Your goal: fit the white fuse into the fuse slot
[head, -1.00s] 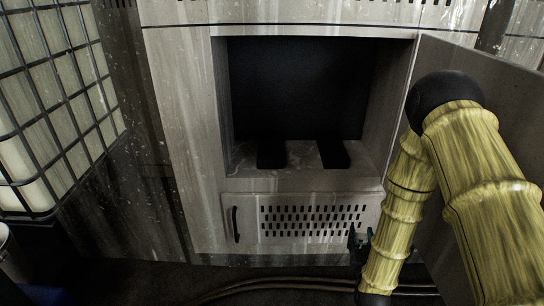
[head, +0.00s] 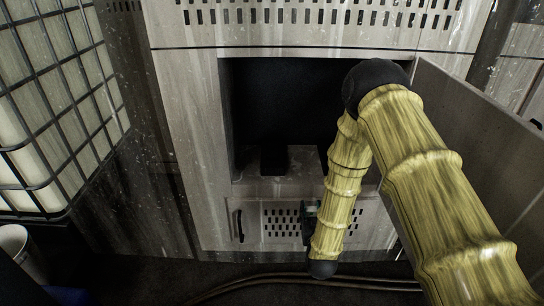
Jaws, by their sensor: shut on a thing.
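My gripper (head: 309,222) shows only as a small dark and greenish piece beside my yellow arm, in front of the vented panel low on the cabinet. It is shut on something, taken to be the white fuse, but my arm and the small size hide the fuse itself. The open cabinet recess (head: 285,100) is behind and above the gripper. A dark rectangular opening or block (head: 273,160) sits on the recess floor at the left. A second dark one is hidden behind my arm. I cannot tell which is the fuse slot.
The open cabinet door (head: 470,120) stands at the right, beside my arm. A caged white tank (head: 50,110) is at the left. A white cup-like container (head: 15,240) is at the lower left. Cables (head: 260,284) run along the floor before the cabinet.

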